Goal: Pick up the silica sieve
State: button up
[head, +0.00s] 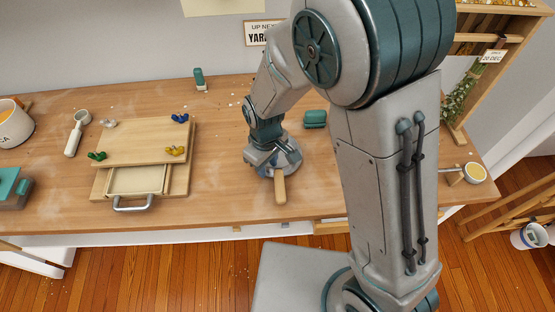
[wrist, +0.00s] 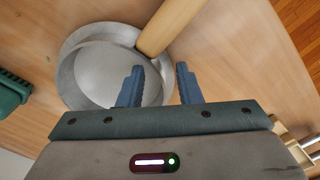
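The silica sieve, a round shallow grey metal pan with a wooden handle (head: 280,187), lies on the wooden table below my gripper (head: 265,158). In the wrist view its metal bowl (wrist: 92,78) is at upper left and its handle (wrist: 172,22) runs up and to the right. My gripper (wrist: 160,84) is open, its two dark fingers apart with nothing visibly held between them. One finger overlaps the bowl's rim in the picture; the other is to the right of it. I cannot tell whether they touch it. My gripper hides part of the bowl in the head view.
A wooden press board (head: 142,143) with small coloured clamps and a metal-handled drawer is left of the sieve. A teal block (head: 315,119) is right of my gripper.

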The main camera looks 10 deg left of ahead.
jog(key=shift+f, duration=0.2)
grip_shut()
jog(key=shift+r, duration=0.15)
